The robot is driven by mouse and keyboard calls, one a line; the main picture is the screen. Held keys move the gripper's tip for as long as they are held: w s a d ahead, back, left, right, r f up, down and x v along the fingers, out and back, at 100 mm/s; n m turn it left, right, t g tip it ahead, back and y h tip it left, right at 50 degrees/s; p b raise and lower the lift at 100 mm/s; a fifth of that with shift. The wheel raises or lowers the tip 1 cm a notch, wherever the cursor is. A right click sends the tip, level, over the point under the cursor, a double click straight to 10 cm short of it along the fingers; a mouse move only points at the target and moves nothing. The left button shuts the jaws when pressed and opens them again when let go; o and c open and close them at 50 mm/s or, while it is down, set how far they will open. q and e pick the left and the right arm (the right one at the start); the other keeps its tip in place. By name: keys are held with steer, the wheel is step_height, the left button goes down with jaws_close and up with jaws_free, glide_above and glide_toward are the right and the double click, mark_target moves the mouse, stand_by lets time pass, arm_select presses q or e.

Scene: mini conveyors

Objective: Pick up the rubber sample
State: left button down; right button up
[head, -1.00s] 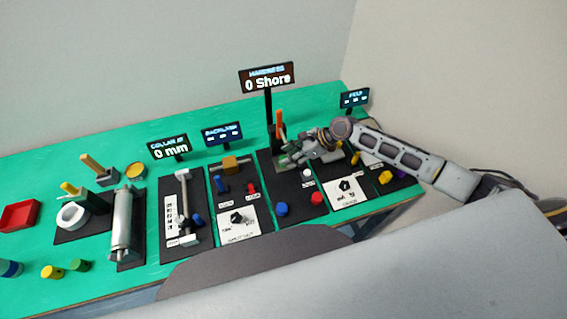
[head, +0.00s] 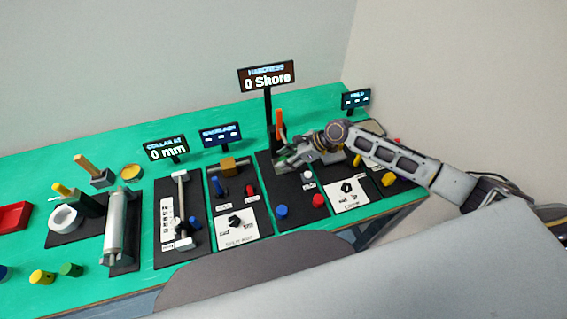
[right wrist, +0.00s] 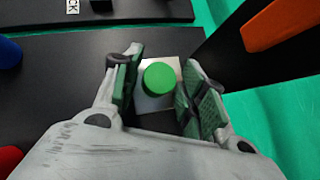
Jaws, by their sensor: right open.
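The rubber sample looks to be a bright green round piece (right wrist: 160,78) on a small light square plate (right wrist: 158,104) in the right wrist view. My right gripper (right wrist: 158,92) is open, with its green-padded fingers on either side of the green piece; whether they touch it I cannot tell. In the head view my right gripper (head: 292,162) is over the hardness station's black mat (head: 290,190), and it hides the sample there. My left gripper is not in view.
An orange-handled tool (head: 279,122) stands beside the right gripper, below the hardness display (head: 267,76) reading 0 Shore. Blue (head: 281,211), red (head: 319,201) and white (head: 308,175) pieces lie nearer on the mat. Other test stations cover the green table (head: 110,290) to the left.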

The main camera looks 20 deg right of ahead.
steer(key=c, duration=0.7)
steer(key=shift+r, duration=0.1)
